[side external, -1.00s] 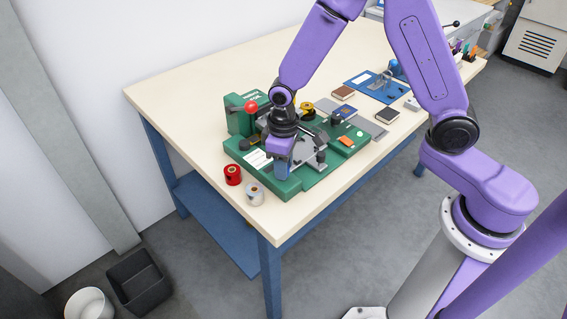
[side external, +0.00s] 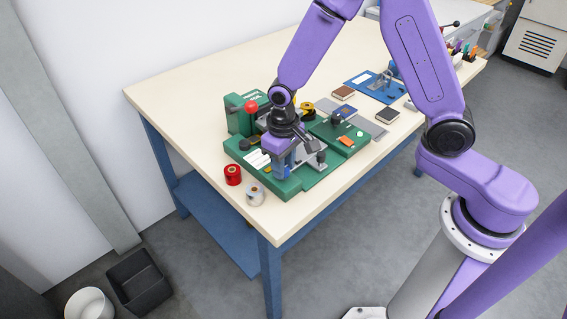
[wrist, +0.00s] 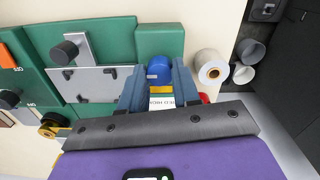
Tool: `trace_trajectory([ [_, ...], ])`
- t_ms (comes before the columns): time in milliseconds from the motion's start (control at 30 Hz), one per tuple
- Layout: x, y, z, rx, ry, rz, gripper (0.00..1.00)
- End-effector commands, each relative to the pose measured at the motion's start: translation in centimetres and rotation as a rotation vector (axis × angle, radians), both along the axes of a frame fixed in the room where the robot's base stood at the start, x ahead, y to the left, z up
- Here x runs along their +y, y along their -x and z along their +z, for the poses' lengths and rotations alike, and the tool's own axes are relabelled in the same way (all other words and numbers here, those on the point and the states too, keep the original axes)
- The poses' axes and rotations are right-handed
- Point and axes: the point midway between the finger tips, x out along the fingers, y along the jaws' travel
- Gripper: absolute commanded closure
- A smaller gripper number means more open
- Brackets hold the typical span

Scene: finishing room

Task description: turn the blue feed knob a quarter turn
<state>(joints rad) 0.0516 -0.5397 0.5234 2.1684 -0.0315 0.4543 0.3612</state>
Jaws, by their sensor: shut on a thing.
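The blue feed knob (wrist: 158,76) shows in the wrist view as a round blue cap on the green machine (wrist: 110,32). My gripper (wrist: 158,69) has one blue-grey finger on each side of the knob and is shut on it. In the side external view my gripper (side external: 282,168) points down at the front part of the green machine (side external: 285,190). The knob is largely hidden by the fingers there. Its exact angle cannot be read. A white label with lettering (wrist: 160,101) is partly covered by the fingers.
A red roll (side external: 233,175) and a white roll (side external: 255,194) stand on the table close to the machine's front left. A red ball-topped lever (side external: 251,106) rises behind my gripper. Black knobs (wrist: 65,50) and a grey plate (wrist: 82,84) lie beside the fingers.

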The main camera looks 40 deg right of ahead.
Motion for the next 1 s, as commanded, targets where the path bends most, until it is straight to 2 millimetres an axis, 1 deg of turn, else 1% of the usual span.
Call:
trace_trajectory([
  [133, 0.0, 0.1, 0.0, 0.004, 0.002, 0.001, 0.99],
  [167, 0.0, 0.1, 0.0, 0.004, 0.002, 0.001, 0.59],
  [200, 0.0, 0.1, 0.0, 0.003, 0.001, 0.001, 0.46],
  [233, 0.0, 0.1, 0.0, 0.003, 0.001, 0.001, 0.43],
  [533, 0.0, 0.0, 0.1, 0.001, 0.0, 0.002, 0.43],
  [667, 0.1, -0.1, 0.9, -0.002, -0.001, 0.001, 0.43],
  [767, 0.1, -0.1, 2.1, -0.003, -0.001, 0.001, 0.43],
  [1000, 0.2, -0.1, 6.5, -0.006, -0.004, 0.001, 0.43],
])
